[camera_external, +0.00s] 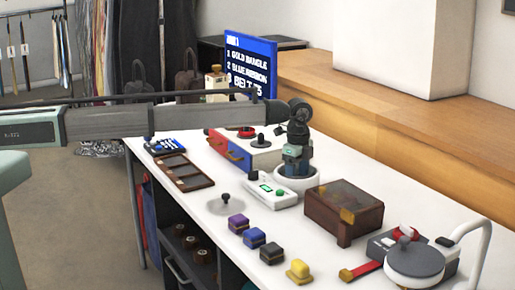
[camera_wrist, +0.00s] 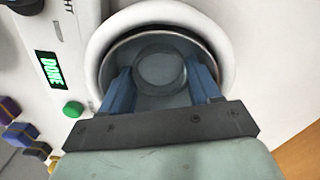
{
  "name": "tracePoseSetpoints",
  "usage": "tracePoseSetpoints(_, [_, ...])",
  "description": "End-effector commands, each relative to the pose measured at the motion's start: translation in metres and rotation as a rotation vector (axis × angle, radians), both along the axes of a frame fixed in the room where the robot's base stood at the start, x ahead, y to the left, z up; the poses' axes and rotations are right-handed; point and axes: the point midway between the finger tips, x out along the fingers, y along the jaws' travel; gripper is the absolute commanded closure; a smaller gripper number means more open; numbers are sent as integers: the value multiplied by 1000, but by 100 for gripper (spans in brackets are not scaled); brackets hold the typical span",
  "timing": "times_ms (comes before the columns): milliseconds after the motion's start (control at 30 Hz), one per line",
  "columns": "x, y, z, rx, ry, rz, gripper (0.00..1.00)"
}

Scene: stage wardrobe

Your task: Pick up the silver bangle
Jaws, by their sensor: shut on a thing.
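A grey ring (camera_wrist: 162,49), which looks like the silver bangle, lies inside a round white bowl (camera_wrist: 105,45) in the wrist view. My gripper (camera_wrist: 162,80) reaches down into the bowl, with one blue finger on each side of the ring, shut on it. The near side of the ring and the fingertip contact are hard to make out. In the external view my gripper (camera_external: 295,168) points down into the white bowl (camera_external: 296,189) near the table's middle, and the bangle is hidden there.
A white device with a green button (camera_external: 271,190) stands close left of the bowl; its screen reads DONE (camera_wrist: 48,72). A brown wooden box (camera_external: 344,211) is close on the right. Several coloured blocks (camera_external: 254,238) line the front edge.

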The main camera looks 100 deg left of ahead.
Motion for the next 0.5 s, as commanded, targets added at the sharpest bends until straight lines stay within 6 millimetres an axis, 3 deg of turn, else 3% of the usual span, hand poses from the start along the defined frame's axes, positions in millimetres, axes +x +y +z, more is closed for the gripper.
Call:
tracePoseSetpoints(267, [0,0,26,0,-1,0,67])
tracePoseSetpoints(500, [1,0,67,0,-1,0,67])
